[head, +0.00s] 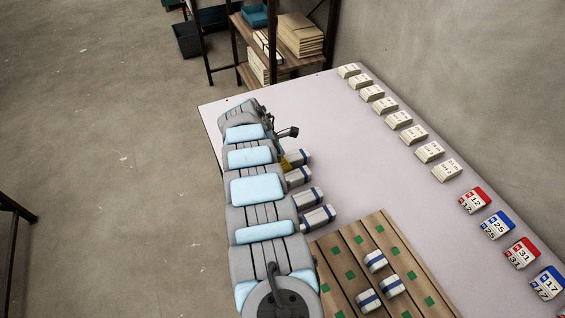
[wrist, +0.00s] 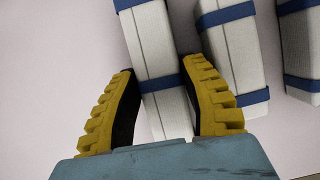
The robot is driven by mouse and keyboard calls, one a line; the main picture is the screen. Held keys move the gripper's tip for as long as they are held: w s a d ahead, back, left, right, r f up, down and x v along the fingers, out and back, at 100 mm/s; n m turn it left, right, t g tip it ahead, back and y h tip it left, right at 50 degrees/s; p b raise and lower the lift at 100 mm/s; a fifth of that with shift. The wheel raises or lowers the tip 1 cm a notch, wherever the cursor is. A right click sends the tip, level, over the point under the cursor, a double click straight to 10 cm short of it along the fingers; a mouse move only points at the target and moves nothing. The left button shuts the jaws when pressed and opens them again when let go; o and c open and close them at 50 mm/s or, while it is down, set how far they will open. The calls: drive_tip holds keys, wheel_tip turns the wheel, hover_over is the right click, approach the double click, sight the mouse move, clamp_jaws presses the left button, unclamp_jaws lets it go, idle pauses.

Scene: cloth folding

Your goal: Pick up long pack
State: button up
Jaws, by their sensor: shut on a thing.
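Several long packs, light grey-white with blue bands, lie in a row on the table (head: 325,130) in the head view. My gripper (head: 287,162) is at the far end of that row, on the farthest long pack (head: 301,157). In the wrist view my yellow-padded gripper (wrist: 160,78) has one finger on each side of this long pack (wrist: 150,38) and is shut on it. A second long pack (wrist: 232,55) lies close beside the right finger, and a third (wrist: 304,45) is further right. My arm covers part of the row in the head view.
A wooden board (head: 328,253) with green squares holds three short packs (head: 375,261) at the near end. White blocks (head: 400,119) and red or blue calendar-like blocks (head: 498,225) line the right edge. The table's middle is clear. A shelf (head: 283,60) stands beyond.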

drive_tip(key=shift+s+a+r+p, duration=0.1)
drive_tip(key=shift+r+p, duration=0.8)
drive_tip(key=shift+r, duration=1)
drive_tip(key=shift+s+a+r, duration=0.15)
drive_tip(key=shift+s+r, duration=0.05)
drive_tip(key=shift+r, duration=0.05)
drive_tip(key=s+a+r+p, duration=0.8)
drive_tip(key=s+p, duration=0.2)
drive_tip(key=p, duration=0.1)
drive_tip(key=shift+s+a+r, duration=0.15)
drive_tip(key=shift+a+r, duration=0.05)
drive_tip(key=shift+r, duration=0.1)
